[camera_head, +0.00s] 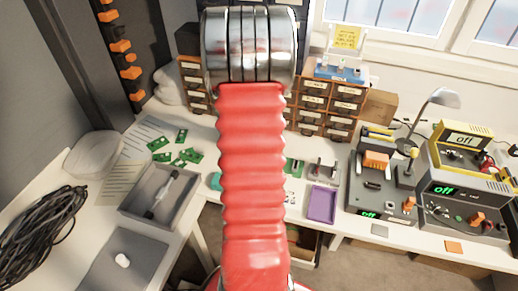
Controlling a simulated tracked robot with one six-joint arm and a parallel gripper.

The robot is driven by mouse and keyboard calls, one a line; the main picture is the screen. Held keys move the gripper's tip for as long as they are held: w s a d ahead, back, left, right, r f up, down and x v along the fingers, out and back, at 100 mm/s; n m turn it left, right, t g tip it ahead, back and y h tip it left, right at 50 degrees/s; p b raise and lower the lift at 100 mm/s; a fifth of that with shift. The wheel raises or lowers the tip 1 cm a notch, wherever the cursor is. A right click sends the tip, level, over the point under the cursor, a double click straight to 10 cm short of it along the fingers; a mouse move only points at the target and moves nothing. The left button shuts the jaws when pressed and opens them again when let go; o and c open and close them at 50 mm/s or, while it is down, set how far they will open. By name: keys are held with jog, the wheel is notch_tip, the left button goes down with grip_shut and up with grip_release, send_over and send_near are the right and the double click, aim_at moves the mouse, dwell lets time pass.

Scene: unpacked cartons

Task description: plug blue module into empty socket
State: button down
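My red ribbed arm with its metal rings fills the middle of the view. My gripper is not in view. No blue module can be made out for certain. A blue item (338,73) stands on top of the small drawer cabinet, and a teal item (215,181) shows at the left edge of my arm, mostly hidden. No empty socket can be told for certain. A grey device (382,187) with orange and black parts stands on the right bench, and small modules (293,167) lie just right of my arm, too small to tell.
A drawer cabinet (327,106) stands at the back. A purple tray (321,204) lies on the bench. Yellow and grey "off" units (462,139) and a lamp (437,97) crowd the right. Green boards (187,157), a grey tray (132,204) and coiled cable (40,230) lie left.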

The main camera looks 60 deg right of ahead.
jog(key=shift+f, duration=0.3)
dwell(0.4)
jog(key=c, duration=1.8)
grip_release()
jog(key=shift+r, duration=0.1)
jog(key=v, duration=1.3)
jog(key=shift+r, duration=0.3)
